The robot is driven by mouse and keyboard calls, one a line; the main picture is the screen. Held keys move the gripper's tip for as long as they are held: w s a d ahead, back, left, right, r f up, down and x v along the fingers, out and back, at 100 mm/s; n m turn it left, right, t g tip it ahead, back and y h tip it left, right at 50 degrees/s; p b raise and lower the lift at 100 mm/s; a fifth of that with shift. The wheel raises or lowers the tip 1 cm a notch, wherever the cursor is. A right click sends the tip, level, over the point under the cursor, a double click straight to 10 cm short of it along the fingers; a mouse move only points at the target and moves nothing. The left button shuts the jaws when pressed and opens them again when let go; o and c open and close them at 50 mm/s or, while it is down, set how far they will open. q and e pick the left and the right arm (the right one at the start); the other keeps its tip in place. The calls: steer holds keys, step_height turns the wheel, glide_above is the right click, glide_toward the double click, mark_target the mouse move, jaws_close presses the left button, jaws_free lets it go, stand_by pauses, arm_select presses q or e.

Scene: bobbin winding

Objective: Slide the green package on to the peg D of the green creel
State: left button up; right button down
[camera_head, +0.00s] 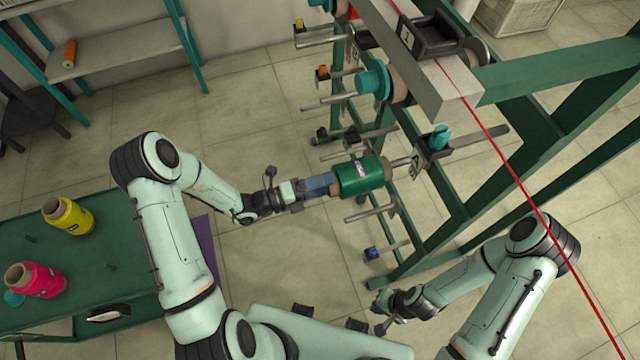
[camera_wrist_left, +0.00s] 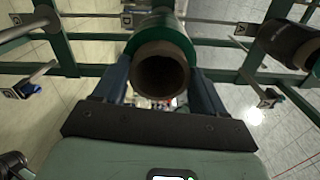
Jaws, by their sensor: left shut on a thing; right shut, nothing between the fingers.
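The green package (camera_head: 360,176) is a green cylinder on a brown tube. My left gripper (camera_head: 326,185) is shut on its near tube end and holds it level, pointing at the creel. In the left wrist view the tube's open brown end (camera_wrist_left: 161,76) lies between the blue fingers. The green creel (camera_head: 430,215) stands to the right with several grey pegs. A tag that looks like D (camera_wrist_left: 127,20) shows just left of the package; its peg is mostly hidden behind the package, and I cannot tell whether the tube is around it. My right gripper (camera_head: 384,312) is shut and empty, low in front of the creel.
Bare pegs (camera_head: 368,211) stick out close below the package. A dark spool (camera_wrist_left: 290,42) is on the right in the wrist view. A red thread (camera_head: 510,172) crosses at right. A green cart (camera_head: 110,235) with yellow (camera_head: 72,217) and pink (camera_head: 38,281) packages stands at left.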

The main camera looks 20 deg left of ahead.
arm_select(q)
steer(key=shift+r, duration=0.1)
steer(key=shift+p+x, duration=0.4)
steer(key=shift+x, duration=2.65)
arm_select(e)
steer(key=shift+w+r, duration=0.7)
steer(key=shift+r, duration=0.1)
arm_select(q)
steer(key=shift+p+x, duration=0.45)
steer(key=shift+x, duration=1.3)
steer(key=shift+a, duration=0.1)
arm_select(e)
steer(key=shift+w+r, duration=0.35)
arm_select(q)
steer(key=shift+f, duration=0.5)
arm_select(e)
steer(key=shift+s+f, duration=0.15)
